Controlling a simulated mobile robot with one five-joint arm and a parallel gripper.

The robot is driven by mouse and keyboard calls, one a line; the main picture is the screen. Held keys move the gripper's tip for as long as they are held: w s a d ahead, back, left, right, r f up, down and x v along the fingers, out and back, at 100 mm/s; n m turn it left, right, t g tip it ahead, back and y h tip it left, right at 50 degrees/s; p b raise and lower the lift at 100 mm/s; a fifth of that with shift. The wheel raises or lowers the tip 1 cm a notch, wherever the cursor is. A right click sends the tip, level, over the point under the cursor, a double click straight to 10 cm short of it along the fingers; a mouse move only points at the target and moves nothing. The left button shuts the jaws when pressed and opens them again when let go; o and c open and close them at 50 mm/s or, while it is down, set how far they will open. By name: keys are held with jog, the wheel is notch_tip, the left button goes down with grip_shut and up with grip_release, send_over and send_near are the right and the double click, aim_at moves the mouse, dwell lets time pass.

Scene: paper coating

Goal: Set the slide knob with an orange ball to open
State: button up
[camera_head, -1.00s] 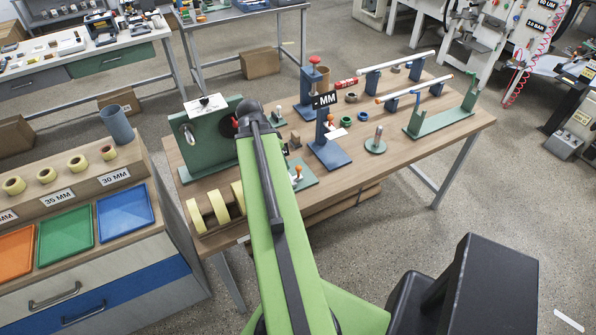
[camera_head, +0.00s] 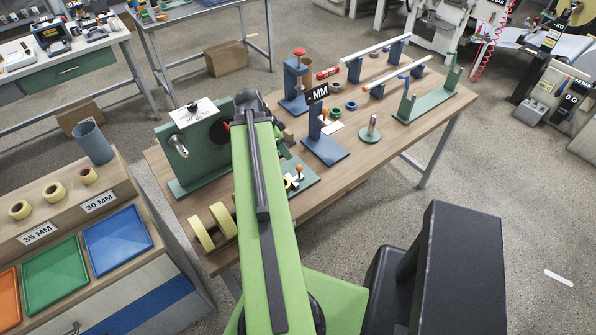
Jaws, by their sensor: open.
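An orange ball (camera_head: 299,168) tops a small knob on a green base plate (camera_head: 303,188) at the front of the wooden bench. White and dark small parts sit beside the knob. My green arm reaches up over the bench just left of it and covers the left part of that fixture. The slide's position is too small to tell. My gripper is not visible; the arm's dark far joint is the last part I can make out.
A blue stand with an MM sign (camera_head: 323,135) rises right of the knob. Yellow tape rolls (camera_head: 212,228) lie at the bench's front left. A green upright fixture (camera_head: 190,165) stands behind them. A side cabinet with coloured trays (camera_head: 118,240) is at left.

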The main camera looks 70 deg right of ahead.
aim_at(297, 168)
jog(key=b+x, duration=1.4)
jog(key=x, duration=0.2)
jog(key=shift+d+f, duration=0.15)
jog(key=shift+f, duration=0.1)
jog(key=shift+r, duration=0.1)
grip_shut()
dwell(0.5)
